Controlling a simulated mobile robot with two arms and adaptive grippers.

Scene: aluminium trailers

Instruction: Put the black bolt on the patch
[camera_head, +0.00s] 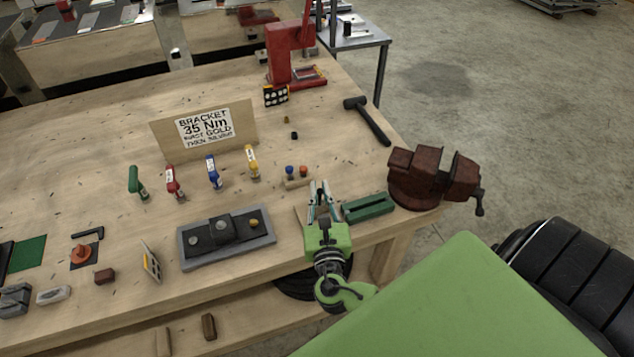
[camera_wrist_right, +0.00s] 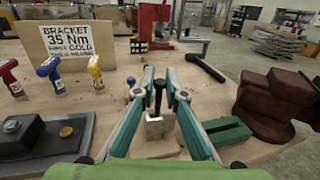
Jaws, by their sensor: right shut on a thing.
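My right gripper (camera_head: 319,193) is above the near edge of the wooden table, between the grey fixture and the green block. In the right wrist view its teal fingers (camera_wrist_right: 157,90) are shut on the black bolt (camera_wrist_right: 158,97), which stands upright between them. A small pale block (camera_wrist_right: 154,127) is right below the bolt; I cannot tell whether they touch. A flat green patch (camera_head: 27,254) lies at the table's far left, well away from this gripper. My left gripper is not in view.
A grey fixture with a dark bracket (camera_head: 190,261) lies left of the gripper. A green block (camera_head: 368,207) and a red vise (camera_head: 428,178) are to the right. Several coloured drivers (camera_head: 213,172) and a sign (camera_head: 204,130) stand behind. A hammer (camera_head: 369,121) lies at the back right.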

